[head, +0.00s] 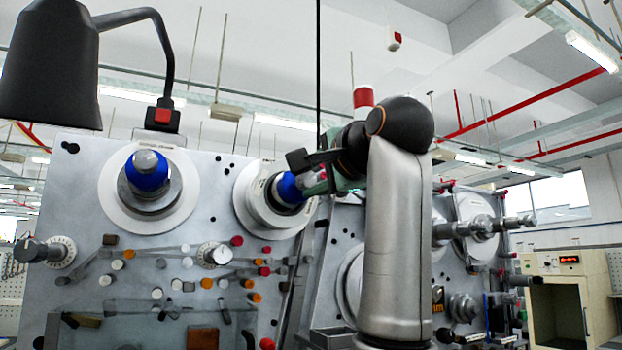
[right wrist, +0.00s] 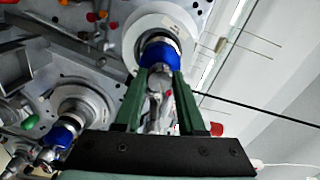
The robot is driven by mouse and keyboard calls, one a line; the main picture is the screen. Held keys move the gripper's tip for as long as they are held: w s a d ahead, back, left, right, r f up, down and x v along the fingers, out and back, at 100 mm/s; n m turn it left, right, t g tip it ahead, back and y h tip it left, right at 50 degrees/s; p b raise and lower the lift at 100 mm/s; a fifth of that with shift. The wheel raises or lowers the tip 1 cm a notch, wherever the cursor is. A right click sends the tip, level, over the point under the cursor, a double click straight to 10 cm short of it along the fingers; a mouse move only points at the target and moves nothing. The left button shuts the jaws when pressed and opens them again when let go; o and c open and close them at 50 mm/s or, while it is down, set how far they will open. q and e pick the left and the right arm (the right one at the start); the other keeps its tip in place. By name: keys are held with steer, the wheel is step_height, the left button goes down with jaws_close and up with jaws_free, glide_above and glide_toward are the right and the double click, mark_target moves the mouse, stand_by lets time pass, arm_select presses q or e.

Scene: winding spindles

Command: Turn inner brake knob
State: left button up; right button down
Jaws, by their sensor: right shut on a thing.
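A spindle with a blue collar (head: 288,189) and a silver knob end sticks out of the white round flange (head: 246,205) on the grey panel. My right gripper (head: 312,178) reaches it from the right. In the right wrist view, the green fingers (right wrist: 160,78) lie on either side of the silver knob (right wrist: 157,95), with their tips by the blue collar (right wrist: 161,55). The gripper is shut on this knob. In the head view the fingers and arm hide most of the knob. My left gripper is not in view.
A second blue-collared spindle (head: 147,170) stands further left on the panel. A black lamp (head: 50,65) hangs at the upper left. Small rollers and a dial (head: 214,254) stick out below. More spindles (head: 482,226) are right of my arm.

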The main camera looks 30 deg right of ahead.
steer(key=shift+m, duration=2.3)
steer(key=c, duration=0.5)
jaws_free()
steer(key=shift+s, duration=0.1)
